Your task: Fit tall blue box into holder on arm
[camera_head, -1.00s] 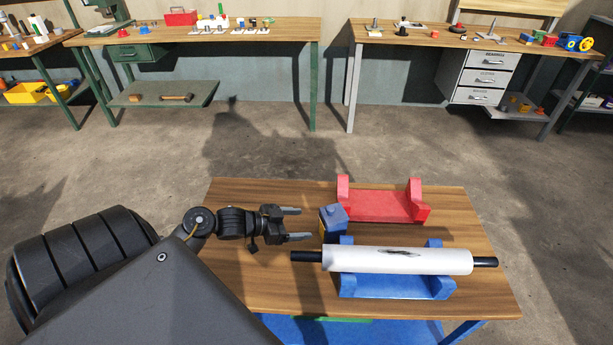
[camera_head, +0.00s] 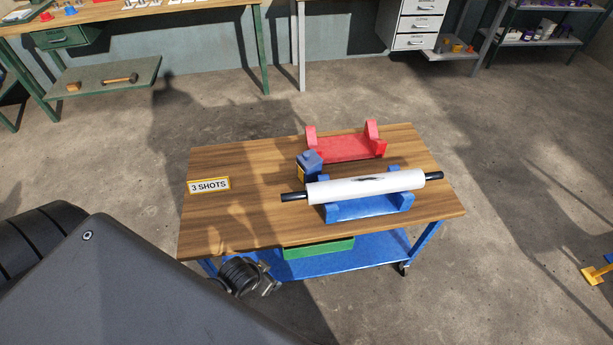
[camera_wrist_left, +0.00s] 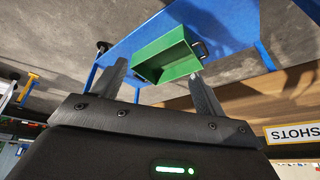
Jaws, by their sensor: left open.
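A blue box (camera_head: 309,160) with a yellow-and-dark lower face stands upright on the wooden table, just left of the white roller. My left gripper (camera_wrist_left: 160,86) is open with nothing between its fingers. In the head view, part of my left wrist (camera_head: 245,276) shows low in front of the table's front edge, well away from the box; the fingertips are hard to make out there. The box is outside the left wrist view. I cannot identify a holder on an arm in these frames. My right gripper is not in view.
A white roller (camera_head: 365,188) with black ends rests on a blue cradle (camera_head: 366,208); a red cradle (camera_head: 348,148) stands behind. A "3 SHOTS" sign (camera_head: 208,185) lies on the bare left tabletop. A green bin (camera_head: 318,249) sits below, above the blue shelf (camera_head: 345,264).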

